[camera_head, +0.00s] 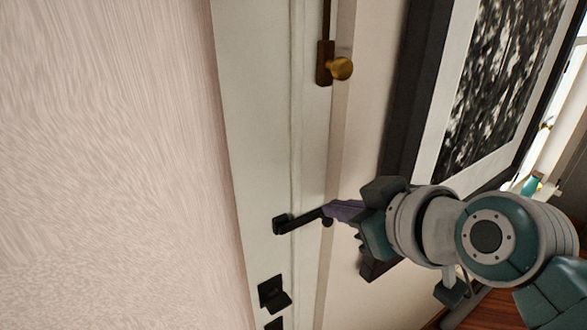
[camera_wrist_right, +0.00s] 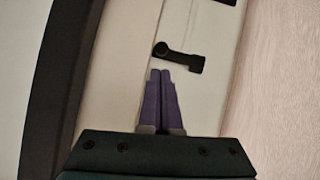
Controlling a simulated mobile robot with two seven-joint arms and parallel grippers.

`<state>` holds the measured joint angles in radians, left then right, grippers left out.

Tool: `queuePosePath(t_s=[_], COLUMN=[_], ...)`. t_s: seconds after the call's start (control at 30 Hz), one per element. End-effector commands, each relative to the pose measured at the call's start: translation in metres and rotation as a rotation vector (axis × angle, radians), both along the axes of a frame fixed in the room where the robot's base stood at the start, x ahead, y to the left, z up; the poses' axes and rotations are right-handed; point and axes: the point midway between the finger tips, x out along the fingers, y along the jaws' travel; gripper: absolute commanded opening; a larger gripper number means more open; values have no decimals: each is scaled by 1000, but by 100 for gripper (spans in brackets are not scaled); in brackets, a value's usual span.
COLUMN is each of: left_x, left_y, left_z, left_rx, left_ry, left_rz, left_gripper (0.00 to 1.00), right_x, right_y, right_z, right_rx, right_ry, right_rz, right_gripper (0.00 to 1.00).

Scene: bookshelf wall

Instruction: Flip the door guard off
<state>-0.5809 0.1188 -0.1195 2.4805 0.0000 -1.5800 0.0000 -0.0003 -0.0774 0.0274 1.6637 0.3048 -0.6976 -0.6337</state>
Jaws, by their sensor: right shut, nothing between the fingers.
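The door guard (camera_head: 300,223) is a black bar with a small mount on the pale door, reaching toward the door's edge and frame. In the right wrist view the door guard (camera_wrist_right: 180,58) is a short dark bar with a rounded end at left and a blocky end at right. My right gripper (camera_head: 330,210) has purple fingers pressed together, with nothing between them. Its tips are at the guard's free end in the head view. In the right wrist view the fingertips (camera_wrist_right: 160,72) are just below the guard; whether they touch is unclear. My left gripper is not in view.
A brass knob on a dark plate (camera_head: 338,68) is higher on the door side. A black handle (camera_head: 273,293) is lower on the door. A black-framed picture (camera_head: 414,90) hangs on the wall right of the frame, close to my right arm. A textured pale wall (camera_head: 110,150) fills the left.

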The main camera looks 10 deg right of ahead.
Motion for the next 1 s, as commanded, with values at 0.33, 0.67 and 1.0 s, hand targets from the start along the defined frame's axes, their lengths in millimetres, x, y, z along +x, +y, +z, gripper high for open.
queuePosePath(t_s=[0.33, 0.67, 1.0], left_x=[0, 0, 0], left_y=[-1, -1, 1], left_z=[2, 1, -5], left_rx=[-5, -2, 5], left_ry=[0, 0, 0], left_rz=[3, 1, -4], left_gripper=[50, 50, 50], right_x=[5, 5, 5], right_y=[-2, -1, 8], right_z=[-17, -18, -21], right_rx=[-1, 2, 56], right_ry=[-1, 0, 19], right_rz=[0, 0, 2], right_gripper=[0, 0, 0])
